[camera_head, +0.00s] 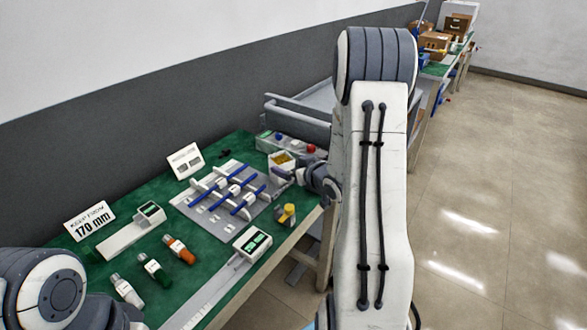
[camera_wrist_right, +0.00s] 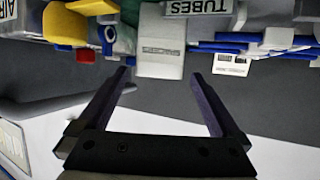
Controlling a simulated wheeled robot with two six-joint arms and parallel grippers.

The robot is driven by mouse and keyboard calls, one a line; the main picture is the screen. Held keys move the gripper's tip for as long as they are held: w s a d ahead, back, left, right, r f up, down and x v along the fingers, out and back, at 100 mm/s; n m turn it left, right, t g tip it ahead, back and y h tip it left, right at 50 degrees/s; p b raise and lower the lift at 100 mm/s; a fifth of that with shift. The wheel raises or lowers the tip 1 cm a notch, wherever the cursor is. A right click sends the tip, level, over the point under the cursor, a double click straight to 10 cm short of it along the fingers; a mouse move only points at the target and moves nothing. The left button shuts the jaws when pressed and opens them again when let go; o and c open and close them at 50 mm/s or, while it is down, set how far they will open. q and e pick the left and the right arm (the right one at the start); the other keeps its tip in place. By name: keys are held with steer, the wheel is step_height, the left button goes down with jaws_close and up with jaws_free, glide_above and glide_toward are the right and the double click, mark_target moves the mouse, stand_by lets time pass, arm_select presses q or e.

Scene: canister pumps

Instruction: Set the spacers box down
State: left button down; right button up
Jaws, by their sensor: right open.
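The spacers box (camera_head: 279,159) is a small pale open box with yellow contents, at the far right end of the green table. It appears to rest on the table, though its base is partly hidden by my gripper. My right gripper (camera_head: 284,173) is at its near side. In the right wrist view the box (camera_wrist_right: 161,56) shows a worn label on its face. There the open fingers of my right gripper (camera_wrist_right: 161,76) point at it, one toward each side, with nothing clamped between them. My left gripper is out of view; only part of that arm shows.
The green table (camera_head: 125,222) holds a grey plate (camera_head: 207,222) with blue-and-white parts, a yellow-topped item (camera_head: 287,213), several small canisters, gauges and a "170 mm" sign (camera_head: 90,221). Open floor lies to the right.

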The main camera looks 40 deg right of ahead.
steer(key=v, duration=0.3)
steer(key=shift+s, duration=0.1)
steer(key=s+a+r+n+g+y, duration=0.1)
steer(key=s+a+n+g, duration=0.15)
steer(key=a, duration=0.85)
steer(key=s+a+n+g, duration=0.1)
steer(key=a+g, duration=0.3)
steer(key=a, duration=0.6)
steer(key=s+a+r+n+g, duration=0.1)
steer(key=s+a, duration=0.3)
steer(key=s, duration=0.4)
steer(key=s+a+n+g, duration=0.2)
steer(key=s+a, duration=0.3)
steer(key=s, duration=0.3)
steer(key=s+a+r+n+g, duration=0.1)
steer(key=s+a+g, duration=0.3)
steer(key=s, duration=0.4)
steer(key=shift+s+a+r+y, duration=0.25)
steer(key=shift+s+r+y, duration=0.05)
steer(key=shift+r+y, duration=0.1)
steer(key=shift+n, duration=0.25)
step_height(320, 180, up, 10)
steer(key=p, duration=1)
steer(key=shift+w, duration=0.2)
